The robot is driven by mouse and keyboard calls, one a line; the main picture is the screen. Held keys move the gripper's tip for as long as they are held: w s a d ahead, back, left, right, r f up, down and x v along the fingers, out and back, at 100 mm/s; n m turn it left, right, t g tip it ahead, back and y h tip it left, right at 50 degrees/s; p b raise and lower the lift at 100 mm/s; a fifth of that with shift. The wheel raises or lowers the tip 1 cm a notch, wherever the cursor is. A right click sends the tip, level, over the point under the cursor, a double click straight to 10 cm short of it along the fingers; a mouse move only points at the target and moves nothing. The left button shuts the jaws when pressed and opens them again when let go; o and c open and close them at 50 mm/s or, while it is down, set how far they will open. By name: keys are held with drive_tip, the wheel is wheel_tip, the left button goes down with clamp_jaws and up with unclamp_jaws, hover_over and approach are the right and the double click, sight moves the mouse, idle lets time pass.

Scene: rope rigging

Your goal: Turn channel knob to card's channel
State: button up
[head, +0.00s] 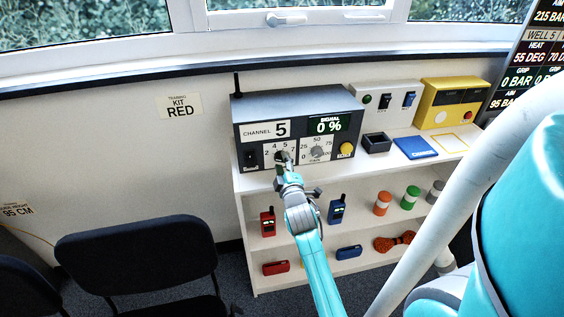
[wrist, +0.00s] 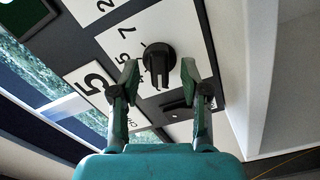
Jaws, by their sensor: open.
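A grey radio box (head: 250,117) stands on top of the white shelf. Its white card (head: 266,132) reads CHANNEL 5, and its signal display (head: 327,125) reads 0 %. The black channel knob (wrist: 158,58) sits on a white numbered plate below the card; its grip bar is in the wrist view, but its exact setting is hard to read. My gripper (wrist: 158,68) is open, with one finger on each side of the knob in the wrist view. I cannot tell whether either finger touches it. In the head view my gripper (head: 285,163) covers much of the knob.
Right of the channel plate are a second dial (head: 317,152) and a yellow button (head: 347,149). A white switch box (head: 388,97) and a yellow box (head: 452,101) stand further right. A dark chair (head: 137,255) stands at left.

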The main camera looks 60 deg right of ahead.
drive_tip(key=shift+w+d, duration=0.45)
drive_tip(key=shift+d, duration=0.05)
clamp_jaws()
